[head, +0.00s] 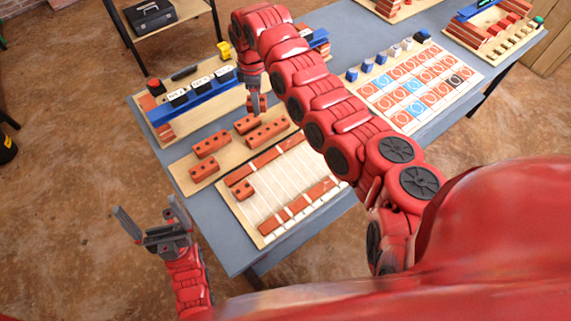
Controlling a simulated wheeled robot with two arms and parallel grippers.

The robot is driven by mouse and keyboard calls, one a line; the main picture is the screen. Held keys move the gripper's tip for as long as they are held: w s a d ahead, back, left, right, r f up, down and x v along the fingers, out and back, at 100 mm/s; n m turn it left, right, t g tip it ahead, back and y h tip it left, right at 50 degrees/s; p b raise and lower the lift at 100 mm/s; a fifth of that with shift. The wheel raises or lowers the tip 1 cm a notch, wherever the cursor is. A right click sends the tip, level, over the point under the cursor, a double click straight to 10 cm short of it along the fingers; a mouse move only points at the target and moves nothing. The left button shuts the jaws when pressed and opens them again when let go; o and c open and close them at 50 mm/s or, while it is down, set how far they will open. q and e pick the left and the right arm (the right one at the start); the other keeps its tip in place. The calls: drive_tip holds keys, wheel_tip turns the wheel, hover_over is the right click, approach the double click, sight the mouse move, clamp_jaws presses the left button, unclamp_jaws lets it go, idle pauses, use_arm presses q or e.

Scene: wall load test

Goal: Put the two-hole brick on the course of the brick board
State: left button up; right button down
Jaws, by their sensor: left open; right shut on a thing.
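The brick board (262,228) lies on the near part of the blue-grey table, with pale strips and red bricks along its edges and a small red brick (243,190) at its left. A wooden tray (183,178) beyond it holds several holed red bricks. My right gripper (257,110) points down at the tray's far end and is shut on a short red brick, seemingly the two-hole brick (246,125). The grip is partly hidden, and I cannot tell whether the brick is lifted. My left gripper (152,215) is open and empty, left of the table.
A longer brick (267,132) lies close beside the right gripper. Other bricks (211,144) lie on the tray's left. A rack with blue rail (202,103) stands behind; a tile board (418,85) lies at right. My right arm spans the table.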

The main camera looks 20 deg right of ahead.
drive_tip(key=s+d+f+n+p, duration=0.1)
drive_tip(key=s+d+f+n, duration=0.1)
drive_tip(key=s, duration=0.6)
drive_tip(key=s+d+f+n+p, duration=0.1)
drive_tip(key=s+d+f+n, duration=0.1)
drive_tip(key=s+d+f, duration=0.3)
drive_tip(key=s+d+f+n+p, duration=0.2)
drive_tip(key=s+f, duration=0.4)
drive_tip(key=s, duration=0.7)
drive_tip(key=shift+d+n, duration=0.6)
drive_tip(key=shift+d, duration=0.15)
drive_tip(key=p, duration=0.2)
hover_over(290, 163)
drive_tip(key=shift+s+d+f, duration=0.1)
drive_tip(key=shift+s+f, duration=0.05)
drive_tip(key=shift+f, duration=1.05)
drive_tip(key=shift+f+p, duration=0.35)
drive_tip(key=shift+f, duration=0.95)
drive_tip(key=shift+f, duration=0.1)
drive_tip(key=c, duration=0.5)
unclamp_jaws()
